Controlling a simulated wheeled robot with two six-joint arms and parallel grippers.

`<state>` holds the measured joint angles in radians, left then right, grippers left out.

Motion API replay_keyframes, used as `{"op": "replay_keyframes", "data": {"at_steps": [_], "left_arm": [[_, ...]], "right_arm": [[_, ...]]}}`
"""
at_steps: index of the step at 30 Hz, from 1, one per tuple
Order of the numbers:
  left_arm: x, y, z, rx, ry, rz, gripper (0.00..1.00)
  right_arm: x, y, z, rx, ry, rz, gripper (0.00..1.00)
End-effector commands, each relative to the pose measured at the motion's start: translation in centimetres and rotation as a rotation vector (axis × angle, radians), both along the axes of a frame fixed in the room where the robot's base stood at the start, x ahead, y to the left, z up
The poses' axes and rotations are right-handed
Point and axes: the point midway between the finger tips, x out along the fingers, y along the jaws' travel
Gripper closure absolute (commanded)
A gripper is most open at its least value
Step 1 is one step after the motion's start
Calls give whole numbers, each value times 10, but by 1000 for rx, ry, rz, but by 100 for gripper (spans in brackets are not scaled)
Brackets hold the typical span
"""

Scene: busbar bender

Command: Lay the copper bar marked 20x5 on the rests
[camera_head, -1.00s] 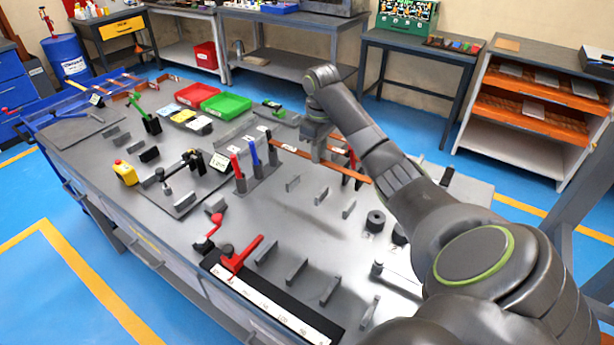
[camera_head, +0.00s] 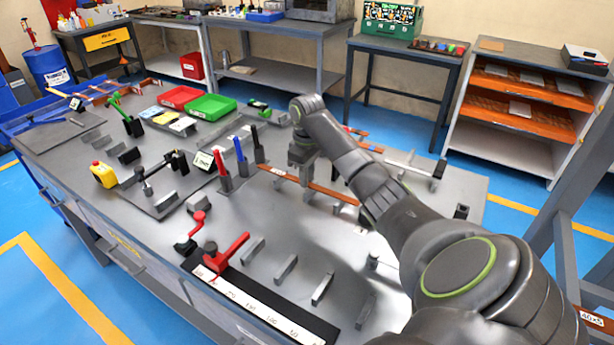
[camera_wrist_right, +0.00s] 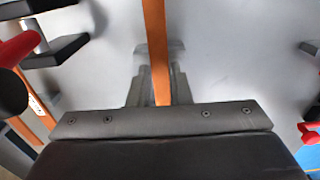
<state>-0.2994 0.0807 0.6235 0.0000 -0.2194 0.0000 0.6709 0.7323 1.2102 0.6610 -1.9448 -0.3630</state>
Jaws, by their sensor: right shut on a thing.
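My right gripper (camera_head: 304,176) is shut on a copper bar (camera_head: 332,192) over the middle of the bench. The bar has a white label (camera_head: 278,171) too small to read. In the right wrist view the bar (camera_wrist_right: 154,35) runs up and away between the fingers (camera_wrist_right: 158,75). Low grey upright blocks (camera_head: 308,196) stand just in front of the bar, and more blocks (camera_head: 286,268) stand nearer me; I cannot tell which are the rests. Whether the bar touches anything beneath it is not clear. My left gripper is not in view.
Upright handles in red (camera_head: 224,172), blue (camera_head: 241,154) and black stand beside the bar's left end. A red lever (camera_head: 228,252) and white ruler strip (camera_head: 255,303) lie in front. Another copper bar (camera_head: 367,146) lies behind my arm. Red (camera_head: 180,97) and green trays (camera_head: 212,106) sit at the back.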

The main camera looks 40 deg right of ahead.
Motion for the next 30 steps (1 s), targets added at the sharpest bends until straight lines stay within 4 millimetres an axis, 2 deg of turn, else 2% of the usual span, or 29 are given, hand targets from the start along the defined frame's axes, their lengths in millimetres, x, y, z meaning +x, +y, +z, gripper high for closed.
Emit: {"op": "replay_keyframes", "data": {"at_steps": [11,12,16,26,30], "left_arm": [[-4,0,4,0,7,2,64],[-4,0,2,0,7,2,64],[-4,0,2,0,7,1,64],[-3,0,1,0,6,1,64],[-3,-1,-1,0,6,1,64]], "right_arm": [[0,0,-3,0,-1,-1,100],[0,0,-4,0,0,-1,77],[0,0,-4,0,0,-1,60],[0,0,-3,-1,-1,0,60],[1,0,5,-1,-2,1,60]]}}
